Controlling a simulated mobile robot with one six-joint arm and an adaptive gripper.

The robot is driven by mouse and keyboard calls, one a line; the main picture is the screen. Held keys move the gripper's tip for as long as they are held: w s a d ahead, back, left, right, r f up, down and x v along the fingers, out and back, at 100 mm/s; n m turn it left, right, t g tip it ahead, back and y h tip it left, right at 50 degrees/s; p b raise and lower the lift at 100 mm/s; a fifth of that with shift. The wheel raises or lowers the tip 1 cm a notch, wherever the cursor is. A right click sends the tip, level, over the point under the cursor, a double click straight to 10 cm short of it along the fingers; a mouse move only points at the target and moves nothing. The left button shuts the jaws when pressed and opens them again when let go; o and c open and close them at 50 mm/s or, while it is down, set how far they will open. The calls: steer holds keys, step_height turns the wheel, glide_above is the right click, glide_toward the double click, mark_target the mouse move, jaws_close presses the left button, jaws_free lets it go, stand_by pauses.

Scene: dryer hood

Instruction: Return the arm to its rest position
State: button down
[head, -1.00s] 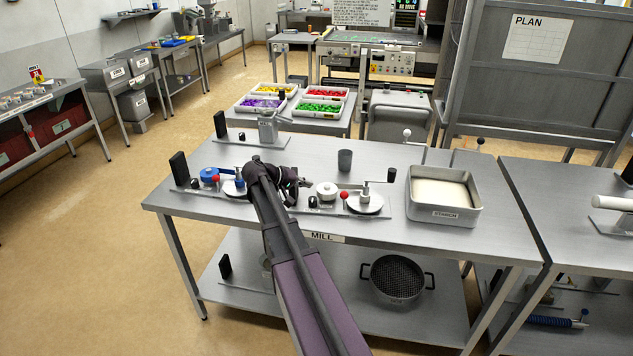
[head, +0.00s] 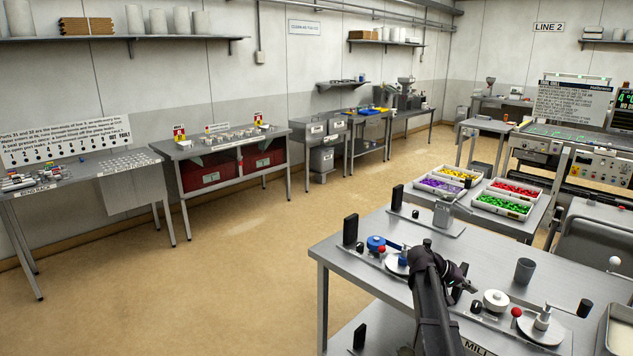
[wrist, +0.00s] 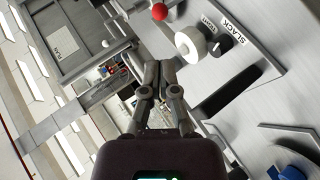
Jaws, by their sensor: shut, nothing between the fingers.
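My arm (head: 430,305) reaches over the near table labelled MILL from the bottom of the head view. My gripper (head: 470,288) is at its end, above the tabletop between two knob-and-crank fixtures. In the wrist view my gripper (wrist: 165,64) has its fingers together with nothing between them. The gap between gripper and tabletop is hard to judge.
The left fixture has a blue knob (head: 376,243); the right has a white knob (head: 496,300) and red ball (head: 516,312). Trays of coloured pieces (head: 437,187) lie beyond. Open floor (head: 230,270) spreads left.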

steer(key=s+a+f+n+y, duration=0.1)
steer(key=s+a+f+y, duration=0.2)
steer(key=a, duration=0.7)
steer(key=s+a+f+n+t+y, duration=0.1)
steer(key=s+a+f+n+y, duration=0.1)
steer(key=s+a, duration=0.6)
steer(key=s+a+f+n+t+y, duration=0.1)
steer(key=s+a+f+y, duration=0.3)
steer(key=a, duration=1)
steer(key=s+n+y, duration=0.1)
steer(key=y, duration=0.1)
steer(key=shift+s+a+y, duration=0.25)
steer(key=shift+y, duration=0.05)
